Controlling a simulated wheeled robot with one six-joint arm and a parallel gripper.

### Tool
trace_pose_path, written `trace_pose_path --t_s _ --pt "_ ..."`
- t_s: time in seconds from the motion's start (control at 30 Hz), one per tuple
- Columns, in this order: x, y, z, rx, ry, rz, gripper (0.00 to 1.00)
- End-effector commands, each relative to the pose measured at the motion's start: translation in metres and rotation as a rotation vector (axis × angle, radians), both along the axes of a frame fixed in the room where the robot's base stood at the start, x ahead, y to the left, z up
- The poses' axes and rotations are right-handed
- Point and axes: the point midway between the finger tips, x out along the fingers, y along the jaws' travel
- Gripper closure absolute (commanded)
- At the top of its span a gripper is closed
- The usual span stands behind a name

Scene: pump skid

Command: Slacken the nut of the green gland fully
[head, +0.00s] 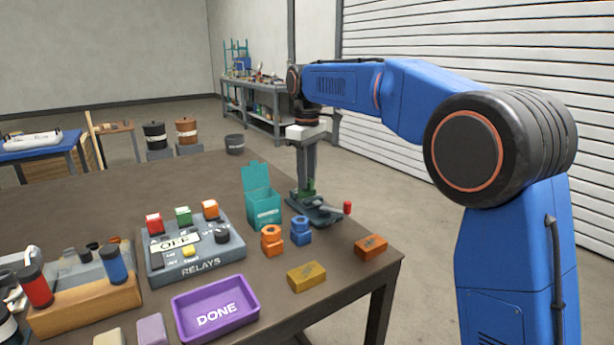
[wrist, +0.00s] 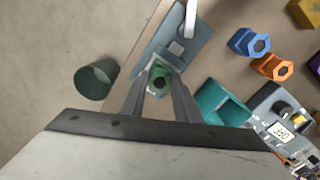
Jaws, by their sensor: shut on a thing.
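The green gland (head: 309,186) stands on a grey base plate (head: 322,214) near the table's far right edge. In the wrist view its green nut (wrist: 160,81) shows between my fingers, with a dark round opening in the middle. My gripper (head: 306,180) points straight down over it in the head view, and in the wrist view my gripper (wrist: 159,72) has its fingertips on either side of the nut. It is shut on the nut. The fingers hide part of the gland, and how far the nut is turned cannot be told.
A red-tipped lever (head: 347,208) sticks out right of the gland. An open teal box (head: 263,208) stands close on the left. Orange (head: 272,241) and blue (head: 301,231) glands, a relay panel (head: 187,252) reading OFF and a purple DONE tray (head: 216,316) are nearer.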

Motion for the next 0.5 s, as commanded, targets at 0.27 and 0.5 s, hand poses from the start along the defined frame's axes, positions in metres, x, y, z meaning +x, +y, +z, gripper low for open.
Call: trace_pose_path --t_s 0.27,0.5 --pt "0.0002 -0.0002 0.0002 0.000 0.000 0.080 0.94" --pt "0.0003 -0.0002 0.0001 0.000 0.000 0.097 0.94"
